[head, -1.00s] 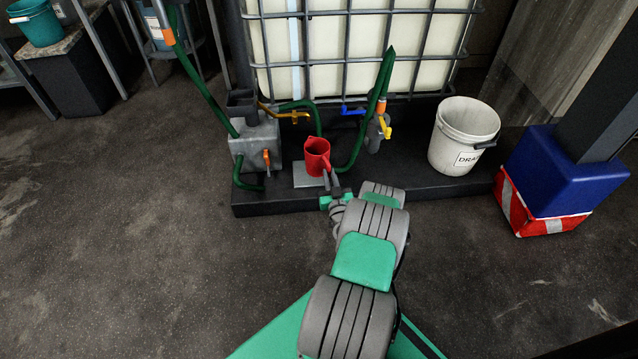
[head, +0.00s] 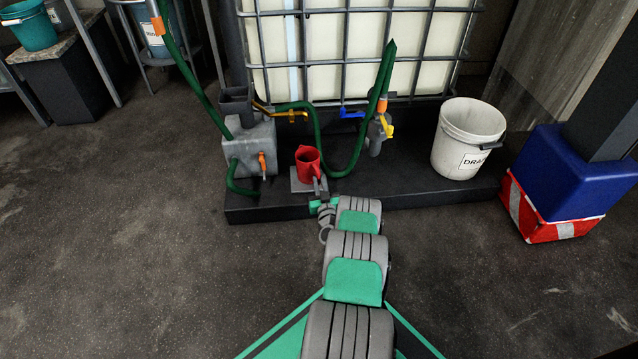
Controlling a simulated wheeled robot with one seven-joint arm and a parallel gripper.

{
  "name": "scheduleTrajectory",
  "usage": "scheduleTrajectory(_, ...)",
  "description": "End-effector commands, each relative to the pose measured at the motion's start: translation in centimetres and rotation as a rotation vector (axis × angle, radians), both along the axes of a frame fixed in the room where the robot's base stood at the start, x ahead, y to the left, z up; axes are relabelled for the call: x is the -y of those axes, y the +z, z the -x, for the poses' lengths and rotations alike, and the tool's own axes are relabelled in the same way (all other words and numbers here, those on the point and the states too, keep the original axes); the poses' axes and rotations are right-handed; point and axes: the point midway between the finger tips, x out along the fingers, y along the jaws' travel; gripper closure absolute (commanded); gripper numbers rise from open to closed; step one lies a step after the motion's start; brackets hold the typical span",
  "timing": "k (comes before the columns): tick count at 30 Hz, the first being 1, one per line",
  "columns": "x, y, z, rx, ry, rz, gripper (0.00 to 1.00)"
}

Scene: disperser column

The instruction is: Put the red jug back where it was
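The fingertips are small and partly merge with the handle. The jug's inside is too small to read.
The black platform (head: 400,187) carries a caged white tank (head: 345,50), a grey box with an orange tap (head: 262,160), and a white drain bucket (head: 465,140). A green hose (head: 350,160) loops close right of the jug. A blue-based post (head: 565,170) stands right. Floor at left is clear.

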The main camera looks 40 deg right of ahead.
Motion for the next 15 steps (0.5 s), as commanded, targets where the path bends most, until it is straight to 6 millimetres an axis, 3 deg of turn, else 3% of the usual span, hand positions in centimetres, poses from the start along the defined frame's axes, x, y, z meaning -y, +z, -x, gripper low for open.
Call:
scheduleTrajectory(8,-0.03,-0.02,-0.01,-0.001,0.001,0.0,0.65)
scheduleTrajectory(15,-0.02,0.08,-0.01,0.0,0.001,0.0,0.65)
